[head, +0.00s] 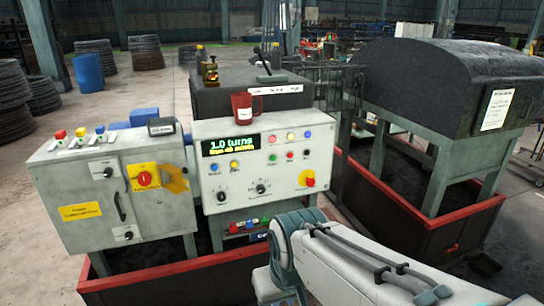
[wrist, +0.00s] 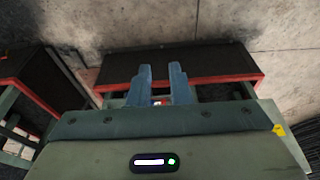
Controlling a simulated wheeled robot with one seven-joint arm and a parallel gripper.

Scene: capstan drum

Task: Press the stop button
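The control panel (head: 255,165) is a pale box with a green-lit display reading "1.0 turns". On its lower right is a red button on a yellow surround (head: 308,180), which looks like a stop button. Smaller red (head: 290,155), orange, blue and green buttons sit above; their labels are too small to read. A red knob on a yellow plate (head: 145,180) is on the left cabinet (head: 112,200). My gripper (wrist: 161,72) shows in the wrist view with its two blue fingers apart and nothing clearly held. The head view does not show the fingers.
A red mug (head: 242,107) and a brass fitting (head: 210,71) stand on top of the machine. Red-rimmed trays (head: 440,222) surround the machine bases. A dark domed machine (head: 440,85) stands right. My arm crosses the lower right.

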